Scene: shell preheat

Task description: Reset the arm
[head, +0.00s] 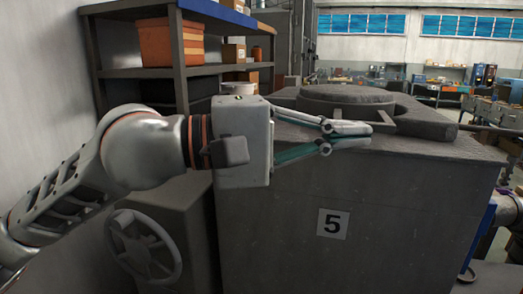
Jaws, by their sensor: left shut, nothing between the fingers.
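My left arm comes in from the left in the head view. Its silver links run to a boxy grey gripper body. My left gripper (346,137) points right, with its thin fingers shut and nothing seen between them. It is in front of the upper part of a large grey block-shaped unit marked 5 (430,205). I cannot tell whether the fingers touch it.
A round lid (345,93) lies on the unit's top. A handwheel (145,245) is at the lower left, beneath my arm. A shelf (140,72) with an orange bin (155,42) stands behind. Workbenches are far right.

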